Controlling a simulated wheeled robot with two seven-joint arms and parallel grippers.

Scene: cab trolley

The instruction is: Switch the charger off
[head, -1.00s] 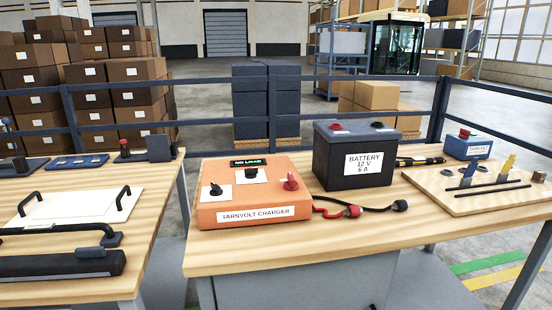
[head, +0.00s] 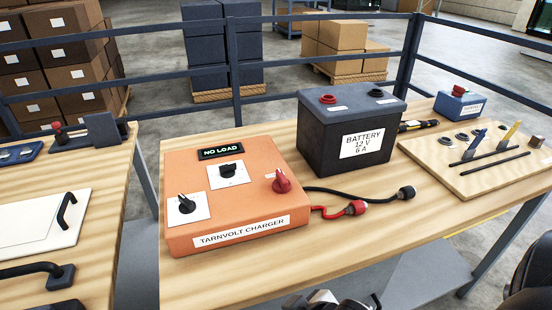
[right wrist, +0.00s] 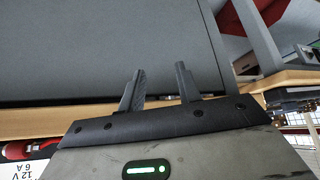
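The orange charger (head: 238,232) sits on the wooden table, labelled TARNVOLT CHARGER. Its small display (head: 221,152) reads NO LOAD. On its top are a black knob (head: 186,204) on a white plate at the left, another black knob (head: 229,171) at the middle back, and a red knob (head: 282,182) at the right. Red and black clamps (head: 356,208) lie on the table, leads running to the charger. The dark battery (head: 340,135) stands behind them. My right gripper (right wrist: 158,80) has its two fingers apart with nothing between them. My left gripper is not seen.
A board (head: 470,165) with tools and a small blue box with a red button (head: 459,103) are at the right. A second table (head: 75,265) with a handled white panel stands left, across a gap. A dark railing (head: 235,75) runs behind.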

